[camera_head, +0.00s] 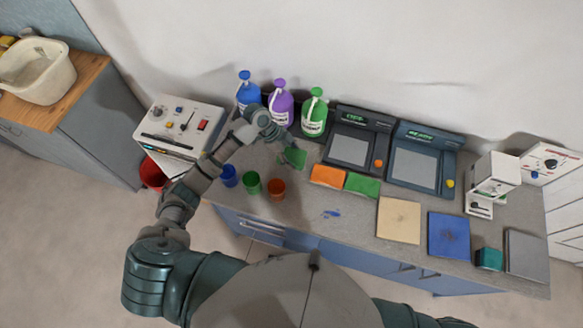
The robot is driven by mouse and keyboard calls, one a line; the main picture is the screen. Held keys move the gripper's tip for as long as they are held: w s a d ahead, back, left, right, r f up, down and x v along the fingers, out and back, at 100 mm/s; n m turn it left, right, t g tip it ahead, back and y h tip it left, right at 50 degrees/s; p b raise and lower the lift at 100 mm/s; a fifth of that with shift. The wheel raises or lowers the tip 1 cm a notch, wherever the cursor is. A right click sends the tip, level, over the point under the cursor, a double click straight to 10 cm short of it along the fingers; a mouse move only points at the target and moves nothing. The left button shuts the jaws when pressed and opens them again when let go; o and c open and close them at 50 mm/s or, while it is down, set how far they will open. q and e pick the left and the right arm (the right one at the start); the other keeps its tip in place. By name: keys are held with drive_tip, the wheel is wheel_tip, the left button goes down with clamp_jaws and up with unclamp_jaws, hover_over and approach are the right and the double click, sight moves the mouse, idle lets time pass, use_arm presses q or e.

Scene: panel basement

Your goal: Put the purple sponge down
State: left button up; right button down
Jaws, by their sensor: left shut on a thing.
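My left gripper (287,147) is over the counter in front of the bottles, shut on a green block that looks like a sponge (295,157). The held block is at or just above the counter; I cannot tell if it touches. No purple sponge shows in this view. An orange sponge (328,175) and another green sponge (362,184) lie side by side on the counter (330,235), right of my left gripper. My right gripper is out of view; only a bit of its arm shows at the bottom edge.
Blue (247,92), purple (281,104) and green (314,115) pump bottles stand at the wall. Two dark machines (357,145) (420,162) stand at the back. A beige board (398,221) lies right.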

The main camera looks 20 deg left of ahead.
use_arm(q)
hover_over(297, 172)
drive_tip(key=a, duration=0.1)
wheel_tip(297, 172, down, 5)
drive_tip(key=shift+a+r, duration=0.1)
drive_tip(key=shift+a, duration=0.05)
wheel_tip(297, 172, down, 3)
drive_tip(key=shift+f, duration=0.15)
drive_tip(key=o, duration=1.3)
drive_tip(key=shift+a, duration=0.2)
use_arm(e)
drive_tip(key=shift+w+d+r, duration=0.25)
use_arm(q)
drive_tip(key=v, duration=1.2)
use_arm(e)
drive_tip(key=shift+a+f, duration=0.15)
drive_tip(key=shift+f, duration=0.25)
use_arm(q)
drive_tip(key=shift+d, duration=0.1)
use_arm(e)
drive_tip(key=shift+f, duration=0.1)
